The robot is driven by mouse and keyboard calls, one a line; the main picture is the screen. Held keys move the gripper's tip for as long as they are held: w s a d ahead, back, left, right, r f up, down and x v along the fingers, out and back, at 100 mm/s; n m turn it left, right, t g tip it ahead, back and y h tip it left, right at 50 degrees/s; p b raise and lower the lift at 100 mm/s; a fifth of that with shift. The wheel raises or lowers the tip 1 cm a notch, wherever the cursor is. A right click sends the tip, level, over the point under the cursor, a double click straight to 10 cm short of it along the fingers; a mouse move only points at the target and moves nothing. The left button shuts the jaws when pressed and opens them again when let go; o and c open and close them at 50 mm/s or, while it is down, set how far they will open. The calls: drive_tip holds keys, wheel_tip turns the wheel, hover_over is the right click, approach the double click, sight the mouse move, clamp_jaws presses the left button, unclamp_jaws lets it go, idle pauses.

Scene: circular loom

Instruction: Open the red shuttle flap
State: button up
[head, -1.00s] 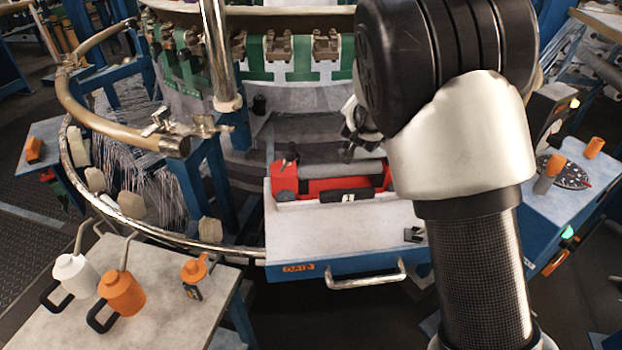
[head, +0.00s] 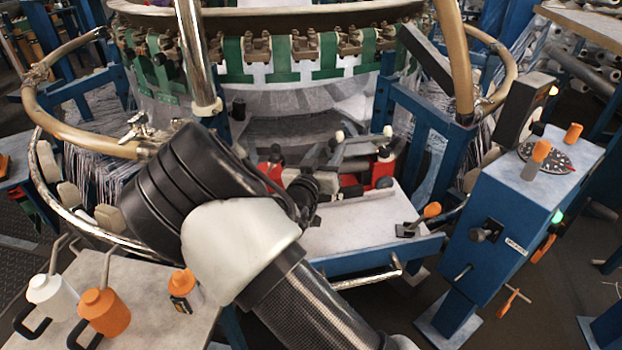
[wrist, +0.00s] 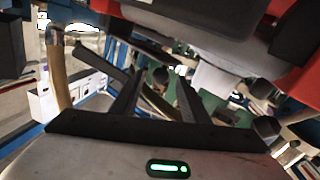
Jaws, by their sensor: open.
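The red shuttle (head: 383,168) lies on the white-topped tray behind and right of my gripper in the head view. Its two red ends and grey middle show, but my arm hides part of its left and front. My gripper (head: 304,190) is at the shuttle's front left, mostly hidden by my own wrist. In the wrist view my gripper (wrist: 160,80) is open, with nothing between its fingers. The shuttle's red and grey body (wrist: 300,92) fills the top and right of that view, close by. I cannot tell the flap or whether anything touches it.
The white tray (head: 345,235) has a handle and an orange-tipped lever (head: 430,212) at its right. A blue control box (head: 530,215) stands right. A table with bottles (head: 104,312) is front left. Loom posts and a rail rise behind the tray.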

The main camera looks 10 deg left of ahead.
drive_tip(key=p+v, duration=0.1)
drive_tip(key=v, duration=1.1)
drive_tip(key=shift+p, duration=0.4)
